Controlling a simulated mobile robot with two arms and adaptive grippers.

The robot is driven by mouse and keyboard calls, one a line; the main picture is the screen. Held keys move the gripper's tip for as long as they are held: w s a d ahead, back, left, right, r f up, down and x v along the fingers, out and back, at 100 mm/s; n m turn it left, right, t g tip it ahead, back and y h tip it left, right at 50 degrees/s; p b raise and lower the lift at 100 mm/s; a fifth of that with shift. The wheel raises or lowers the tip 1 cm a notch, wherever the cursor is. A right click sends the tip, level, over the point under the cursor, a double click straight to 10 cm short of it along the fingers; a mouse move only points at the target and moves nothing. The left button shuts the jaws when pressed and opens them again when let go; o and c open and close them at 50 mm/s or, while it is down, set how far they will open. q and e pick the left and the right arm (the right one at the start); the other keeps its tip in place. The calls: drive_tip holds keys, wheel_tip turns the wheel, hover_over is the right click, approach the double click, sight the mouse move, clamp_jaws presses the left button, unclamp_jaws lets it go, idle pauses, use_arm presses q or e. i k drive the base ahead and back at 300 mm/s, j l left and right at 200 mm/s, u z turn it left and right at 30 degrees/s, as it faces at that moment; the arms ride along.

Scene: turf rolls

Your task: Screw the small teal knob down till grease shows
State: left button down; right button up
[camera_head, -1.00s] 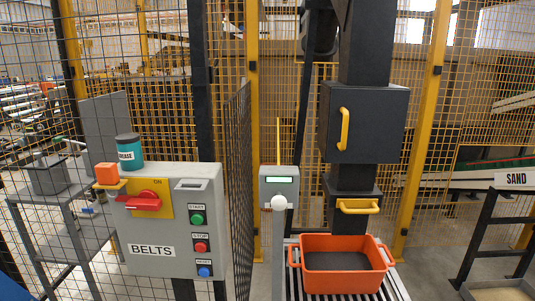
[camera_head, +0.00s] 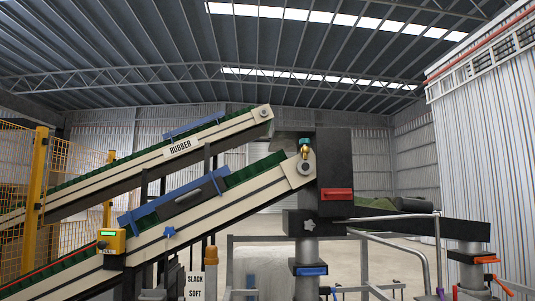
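A small teal knob (camera_head: 305,141) sits on top of a small brass-coloured fitting (camera_head: 304,151). The fitting stands upright at the upper end of the lower inclined conveyor (camera_head: 240,200), above a round grey bearing (camera_head: 307,167). The knob is small and far off, and I cannot make out any grease at it. Neither of my grippers shows in the head view.
A dark box with a red handle (camera_head: 337,194) stands right beside the bearing. Grey handrails (camera_head: 395,220) stand at the right. A yellow box with a green display (camera_head: 111,240) hangs at the left.

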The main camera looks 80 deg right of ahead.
sight(305, 142)
drive_tip(key=z, duration=3)
drive_tip(key=i+l, duration=0.1)
